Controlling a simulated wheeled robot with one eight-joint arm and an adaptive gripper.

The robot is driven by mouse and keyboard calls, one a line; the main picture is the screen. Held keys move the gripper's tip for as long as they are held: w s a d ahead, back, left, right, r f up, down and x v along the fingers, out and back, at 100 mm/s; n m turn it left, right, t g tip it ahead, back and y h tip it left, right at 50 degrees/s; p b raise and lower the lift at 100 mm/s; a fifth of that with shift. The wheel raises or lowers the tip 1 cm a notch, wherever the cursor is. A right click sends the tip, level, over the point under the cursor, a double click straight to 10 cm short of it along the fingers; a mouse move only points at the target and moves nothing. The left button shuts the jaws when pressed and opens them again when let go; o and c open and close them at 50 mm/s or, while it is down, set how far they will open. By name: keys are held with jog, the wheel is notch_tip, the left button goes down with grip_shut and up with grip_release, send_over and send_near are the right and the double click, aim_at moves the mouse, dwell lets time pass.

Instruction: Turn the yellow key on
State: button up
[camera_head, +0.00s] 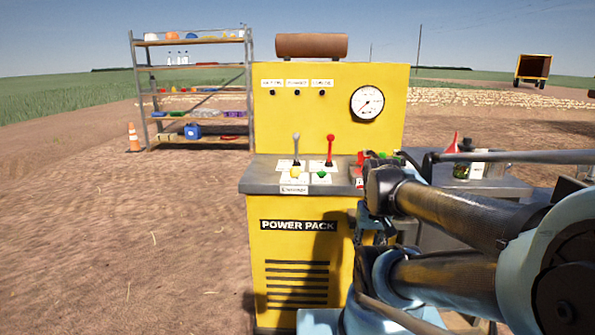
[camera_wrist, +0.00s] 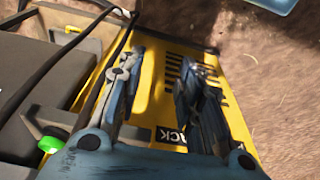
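The yellow power pack (camera_head: 330,215) stands upright in the middle of the head view. My arm covers the panel's right side in the head view. In the wrist view my gripper (camera_wrist: 165,60) has its fingers apart with nothing between them, above the yellow front panel (camera_wrist: 160,100) with its black label.
A pressure gauge (camera_head: 367,103) is on the upright panel. A side table (camera_head: 495,184) with bottles stands to the right, partly behind my arm. A green-topped item (camera_wrist: 50,143) shows at the wrist view's left. Shelves (camera_head: 190,85) stand back left. Ground left of the panel is clear.

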jog(key=o, duration=0.4)
jog(key=shift+s+r, duration=0.25)
jog(key=shift+c, duration=0.2)
notch_tip(320, 180, up, 29)
jog(key=n+g, duration=0.2)
jog(key=n, duration=0.3)
send_over(295, 168)
jog(key=f, duration=1.7)
jog(key=shift+w+d+f, duration=0.15)
jog(key=shift+w+f, duration=0.05)
jog(key=shift+f, duration=0.05)
jog(key=shift+c, duration=0.5)
jog(key=c, duration=1)
